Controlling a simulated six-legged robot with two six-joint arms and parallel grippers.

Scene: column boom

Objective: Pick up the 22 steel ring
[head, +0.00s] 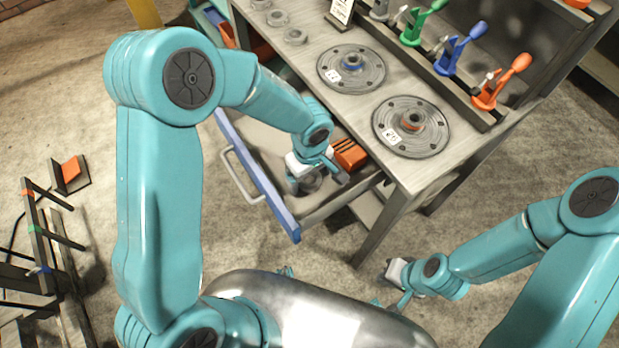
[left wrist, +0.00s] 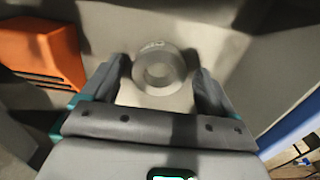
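A grey steel ring (left wrist: 160,70) lies flat on the drawer floor in the left wrist view, between the two fingers of my left gripper (left wrist: 164,80). A small mark on its upper face is too blurred to read. The fingers stand apart on either side of the ring, the left one very near its edge; I cannot tell if it touches. In the head view my left gripper (head: 322,182) reaches down into the open drawer (head: 258,172). My right gripper (head: 392,296) hangs low by the table leg, its fingers too unclear to judge.
An orange block (head: 349,154) lies in the drawer beside my left gripper. On the tabletop are two round plates (head: 352,62) (head: 432,138) with number tags and several small grey rings (head: 294,36). Coloured clamps (head: 455,50) stand in a rack behind. The drawer's blue front (head: 262,185) is nearby.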

